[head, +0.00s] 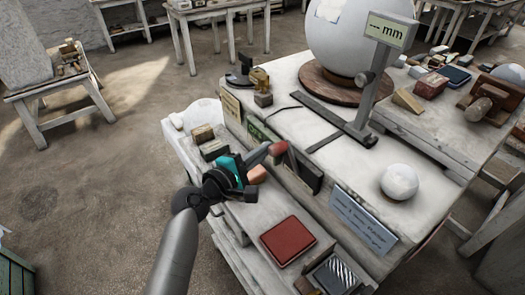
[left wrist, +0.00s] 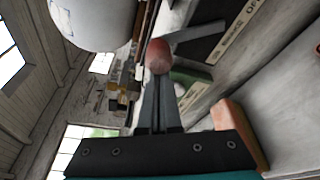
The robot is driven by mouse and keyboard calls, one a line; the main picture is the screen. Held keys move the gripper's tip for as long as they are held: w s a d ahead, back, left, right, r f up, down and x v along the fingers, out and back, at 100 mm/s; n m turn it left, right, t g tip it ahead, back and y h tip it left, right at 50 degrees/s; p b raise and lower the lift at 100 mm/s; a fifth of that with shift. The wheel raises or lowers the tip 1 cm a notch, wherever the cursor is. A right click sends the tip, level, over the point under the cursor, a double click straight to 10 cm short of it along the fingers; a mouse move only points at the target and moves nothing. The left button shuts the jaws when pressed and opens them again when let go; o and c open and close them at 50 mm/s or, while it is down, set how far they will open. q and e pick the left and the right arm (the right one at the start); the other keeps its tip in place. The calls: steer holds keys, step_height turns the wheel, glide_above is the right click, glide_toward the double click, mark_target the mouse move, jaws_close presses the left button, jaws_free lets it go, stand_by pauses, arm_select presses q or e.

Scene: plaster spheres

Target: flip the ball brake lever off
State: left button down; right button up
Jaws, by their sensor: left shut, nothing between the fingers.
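The brake lever's red knob (head: 278,148) stands out at the front edge of the white workbench (head: 300,75). In the left wrist view the red knob (left wrist: 159,57) sits just past my fingertips, and a grey lever arm (left wrist: 198,31) runs from it to the right. My left gripper (head: 264,151) is shut with nothing in it. Its fingertips (left wrist: 158,85) overlap the knob's near edge in the picture; I cannot tell whether they touch. A large white ball (head: 352,30) rests on a round brown turntable (head: 325,85). My right gripper is not in view.
A grey gauge stand (head: 365,105) with an "mm" display stands beside the ball. A small white sphere (head: 398,182) sits at the bench's right. Below the lever, a lower shelf holds a red box (head: 288,240) and several blocks.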

arm_select(q)
steer(key=shift+s+d+r+m, duration=0.15)
steer(key=shift+s+r+m, duration=0.05)
steer(key=shift+m, duration=0.2)
steer(key=shift+s+d+r+m+t+b, duration=0.25)
steer(key=shift+s+m+b, duration=0.1)
steer(key=shift+m+b, duration=0.25)
steer(key=shift+s+d+r+m+t+b, duration=0.2)
steer(key=shift+s+m+t+b, duration=0.1)
steer(key=shift+m+b, duration=0.3)
steer(key=s+d+m+t+h+b, duration=0.1)
steer(key=s+d+m+h+b, duration=0.2)
steer(key=m, duration=0.8)
steer(key=shift+s+d+r+b, duration=0.4)
steer(key=shift+s+d+b, duration=0.2)
steer(key=shift+s+b, duration=1.05)
steer(key=shift+w, duration=0.25)
